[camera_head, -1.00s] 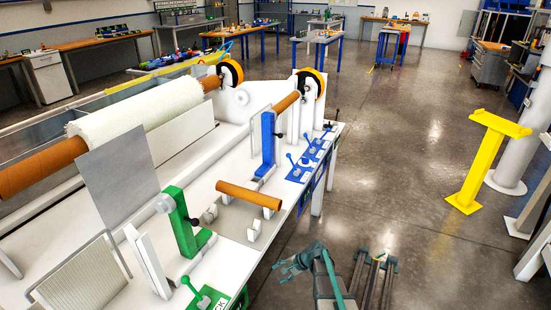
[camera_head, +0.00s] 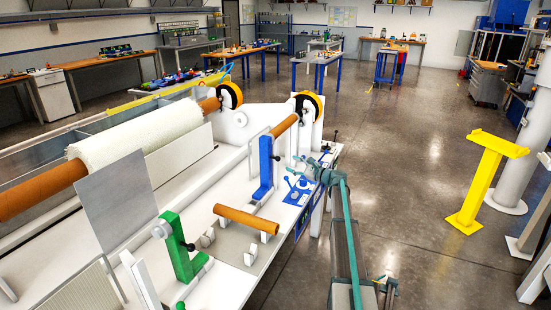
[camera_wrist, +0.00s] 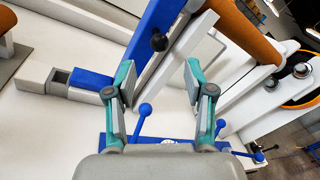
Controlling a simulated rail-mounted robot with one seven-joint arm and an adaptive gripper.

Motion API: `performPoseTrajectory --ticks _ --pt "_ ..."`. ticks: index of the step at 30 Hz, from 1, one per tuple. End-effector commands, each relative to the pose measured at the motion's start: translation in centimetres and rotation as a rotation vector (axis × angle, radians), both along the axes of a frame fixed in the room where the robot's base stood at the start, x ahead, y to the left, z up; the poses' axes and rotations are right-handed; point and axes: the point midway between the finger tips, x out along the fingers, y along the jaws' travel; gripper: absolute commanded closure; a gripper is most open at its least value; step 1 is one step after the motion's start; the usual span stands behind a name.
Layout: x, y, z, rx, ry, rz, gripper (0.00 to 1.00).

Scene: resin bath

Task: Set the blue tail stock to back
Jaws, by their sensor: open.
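The blue tail stock (camera_head: 265,168) stands upright on the white bench in the head view, at the end of a brown tube. Its blue post (camera_wrist: 155,35) with a black knob fills the upper middle of the wrist view, and its blue foot lies to the left. A blue control panel (camera_head: 297,197) with several ball-topped levers is at the bench's right edge. My gripper (camera_wrist: 161,75) is open, with its teal fingers apart. One blue lever (camera_wrist: 145,110) shows between the fingers in the wrist view; contact cannot be told. In the head view my gripper (camera_head: 316,168) is at the panel.
A green tail stock (camera_head: 180,248) stands nearer on the bench. A loose brown tube (camera_head: 246,219) rests on white supports. A large white roll (camera_head: 140,130) lies to the left. A yellow stand (camera_head: 480,180) is on the open floor at right.

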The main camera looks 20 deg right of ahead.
Motion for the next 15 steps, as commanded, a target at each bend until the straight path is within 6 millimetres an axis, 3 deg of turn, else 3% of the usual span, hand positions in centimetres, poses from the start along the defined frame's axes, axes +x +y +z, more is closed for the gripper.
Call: performPoseTrajectory --ticks 15 --pt "7.0 4.0 0.1 -0.002 0.001 0.0 0.47"
